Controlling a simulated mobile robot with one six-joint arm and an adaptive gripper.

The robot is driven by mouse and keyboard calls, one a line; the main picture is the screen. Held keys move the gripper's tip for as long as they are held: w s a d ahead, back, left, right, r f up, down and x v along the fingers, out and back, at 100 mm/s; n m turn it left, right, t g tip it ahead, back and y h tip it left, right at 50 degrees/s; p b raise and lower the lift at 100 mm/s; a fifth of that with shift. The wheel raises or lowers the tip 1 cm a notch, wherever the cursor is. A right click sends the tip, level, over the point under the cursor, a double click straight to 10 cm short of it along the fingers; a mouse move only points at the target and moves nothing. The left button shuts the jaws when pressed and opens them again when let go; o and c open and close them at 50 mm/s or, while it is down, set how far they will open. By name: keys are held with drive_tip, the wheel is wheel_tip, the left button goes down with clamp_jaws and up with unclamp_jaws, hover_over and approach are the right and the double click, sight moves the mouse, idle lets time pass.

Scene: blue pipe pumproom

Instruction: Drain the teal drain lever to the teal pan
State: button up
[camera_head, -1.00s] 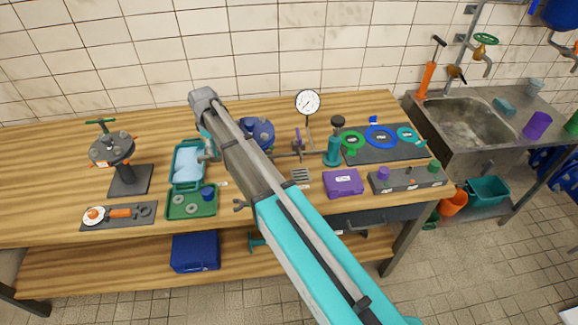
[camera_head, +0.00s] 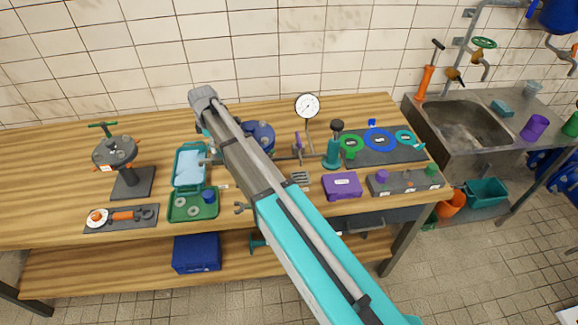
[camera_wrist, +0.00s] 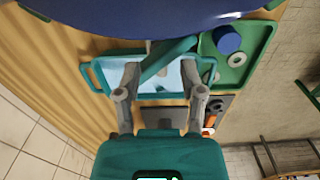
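The teal pan (camera_wrist: 108,82) has a pale blue inside and a handle at each end; it lies on the bench beside the green tray. It also shows in the head view (camera_head: 179,182), left of the blue round body (camera_head: 262,133). In the wrist view that blue body (camera_wrist: 160,18) fills the top edge. A slanted teal bar, seemingly the drain lever (camera_wrist: 168,60), shows below it. My gripper (camera_wrist: 160,68) is open, with its two grey fingers apart and the bar between or just beyond the tips; contact cannot be told. In the head view my arm mostly hides the gripper.
A green tray (camera_head: 194,215) with rings and a blue cap sits in front of the pan. A grey valve stand (camera_head: 132,183) is to the left. A gauge (camera_head: 307,106), teal bottle-like tool (camera_head: 332,153) and purple case (camera_head: 342,187) stand to the right. Bare bench lies far left.

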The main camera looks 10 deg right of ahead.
drive_tip(key=shift+r+p, duration=5.6)
drive_tip(key=shift+r, duration=0.25)
drive_tip(key=s+d+f+m+b, duration=0.1)
drive_tip(key=s+d+m, duration=0.1)
drive_tip(key=s+d, duration=0.1)
drive_tip(key=s+d+f+m+b, duration=0.2)
drive_tip(key=s+d+m, duration=0.1)
drive_tip(key=d, duration=0.2)
drive_tip(key=s+d+f+m+b, duration=0.2)
drive_tip(key=s+d, duration=0.1)
drive_tip(key=d, duration=0.2)
drive_tip(key=shift+s+m, duration=0.3)
drive_tip(key=shift+s, duration=0.1)
drive_tip(key=s+d+f+m+b, duration=0.4)
drive_tip(key=s+d+m, duration=0.2)
drive_tip(key=s+d, duration=0.3)
drive_tip(key=shift+s+m, duration=0.4)
drive_tip(key=shift+s, duration=0.15)
drive_tip(key=shift+w+a, duration=0.1)
